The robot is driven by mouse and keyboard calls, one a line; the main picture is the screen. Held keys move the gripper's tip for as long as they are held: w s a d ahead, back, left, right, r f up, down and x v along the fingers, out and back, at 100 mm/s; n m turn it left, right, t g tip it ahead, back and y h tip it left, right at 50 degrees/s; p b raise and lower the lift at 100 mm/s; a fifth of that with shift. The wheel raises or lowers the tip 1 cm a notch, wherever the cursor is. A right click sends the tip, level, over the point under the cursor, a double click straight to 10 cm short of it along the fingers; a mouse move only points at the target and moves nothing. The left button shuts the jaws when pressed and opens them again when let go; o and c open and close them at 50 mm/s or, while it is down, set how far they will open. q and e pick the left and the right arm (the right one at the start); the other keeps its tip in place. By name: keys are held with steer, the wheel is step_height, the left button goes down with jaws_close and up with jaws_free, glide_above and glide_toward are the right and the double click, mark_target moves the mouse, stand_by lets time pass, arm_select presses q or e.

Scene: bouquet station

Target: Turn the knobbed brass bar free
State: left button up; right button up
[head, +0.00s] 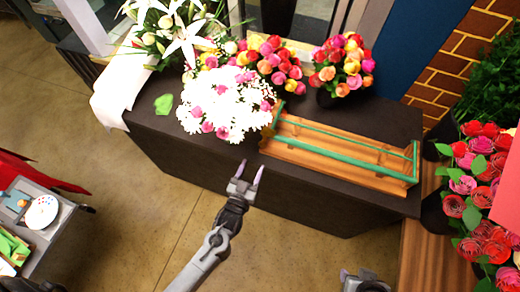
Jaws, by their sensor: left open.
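A wooden rack (335,158) with green rails lies on the dark counter. A small brass-coloured piece (271,127) shows at the rack's left end, beside the white flowers. It may be the knobbed brass bar, but it is too small to tell its knob or how it is held. My left gripper (251,171) is open and empty, in front of the counter's front edge in the picture, below and left of the rack. It is apart from the brass piece. Part of my right arm's end (364,281) shows at the bottom edge; its fingers are not clear.
A white bouquet (225,103) crowds the rack's left end. Rose bunches (342,62) stand behind it, and red roses (485,190) stand at the right. The counter's front strip (210,160) is bare. A small cart (38,222) with a palette stands at left.

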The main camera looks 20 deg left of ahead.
mark_target(261, 146)
arm_select(q)
steer(key=w, duration=0.8)
steer(key=shift+w+a, duration=0.15)
steer(key=shift+w, duration=0.05)
steer(key=shift+c, duration=0.4)
jaws_close()
